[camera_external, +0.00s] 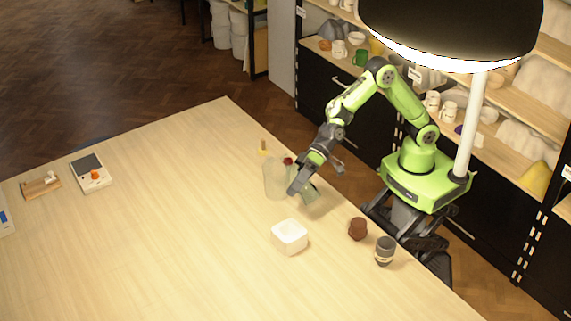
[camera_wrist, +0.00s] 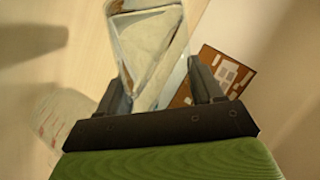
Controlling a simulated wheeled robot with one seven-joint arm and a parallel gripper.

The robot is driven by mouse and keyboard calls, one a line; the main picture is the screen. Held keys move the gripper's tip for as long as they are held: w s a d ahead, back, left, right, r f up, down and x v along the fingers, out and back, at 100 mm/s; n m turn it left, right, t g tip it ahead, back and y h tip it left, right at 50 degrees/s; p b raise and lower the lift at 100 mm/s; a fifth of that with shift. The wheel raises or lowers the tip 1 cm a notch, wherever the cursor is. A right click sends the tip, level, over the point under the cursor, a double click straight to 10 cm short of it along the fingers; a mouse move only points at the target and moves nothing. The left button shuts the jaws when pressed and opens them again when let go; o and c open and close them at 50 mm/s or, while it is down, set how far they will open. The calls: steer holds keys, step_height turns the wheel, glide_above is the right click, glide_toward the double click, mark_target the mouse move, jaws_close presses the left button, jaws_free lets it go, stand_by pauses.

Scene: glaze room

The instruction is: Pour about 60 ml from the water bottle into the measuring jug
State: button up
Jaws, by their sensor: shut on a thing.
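My gripper (camera_external: 297,188) is shut on a clear, slightly greenish bottle (camera_external: 310,194) above the table, near its right edge. In the wrist view the see-through bottle (camera_wrist: 150,45) stands between the two dark fingers (camera_wrist: 160,95). Its exact tilt and water level are hard to tell. The measuring jug (camera_external: 273,178), pale and translucent, stands upright just left of the gripper. A faint translucent shape with reddish marks, likely the jug (camera_wrist: 52,115), shows at the left of the wrist view. No stream of water is visible.
A white square bowl (camera_external: 289,240) stands in front of the gripper, with a brown cup (camera_external: 357,229) and a grey cup (camera_external: 384,251) to its right. A small red thing (camera_external: 288,161) shows beside the jug. A scale (camera_external: 91,176) lies far left. The table's middle is clear.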

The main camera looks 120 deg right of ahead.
steer(key=shift+a+p, duration=0.1)
steer(key=shift+p, duration=0.45)
steer(key=shift+s+a+r+m+y+p, duration=0.1)
steer(key=shift+a+r+m+y+p, duration=0.2)
steer(key=shift+m+y, duration=0.3)
steer(key=shift+a+r+m+p, duration=0.1)
steer(key=shift+r+m+p, duration=0.35)
steer(key=shift+p, duration=0.35)
steer(key=shift+d+r+m+t+y+p, duration=0.3)
steer(key=shift+d+r+m+y+p, duration=0.15)
steer(key=shift+r+m+y, duration=0.25)
steer(key=shift+m+y, duration=0.5)
steer(key=shift+m, duration=0.05)
steer(key=shift+r+m, duration=0.3)
steer(key=shift+r, duration=0.05)
steer(key=shift+a+r, duration=0.15)
steer(key=shift+a, duration=0.15)
steer(key=shift+r+m+y+p, duration=0.3)
steer(key=shift+m+y+p, duration=0.1)
steer(key=shift+p, duration=0.1)
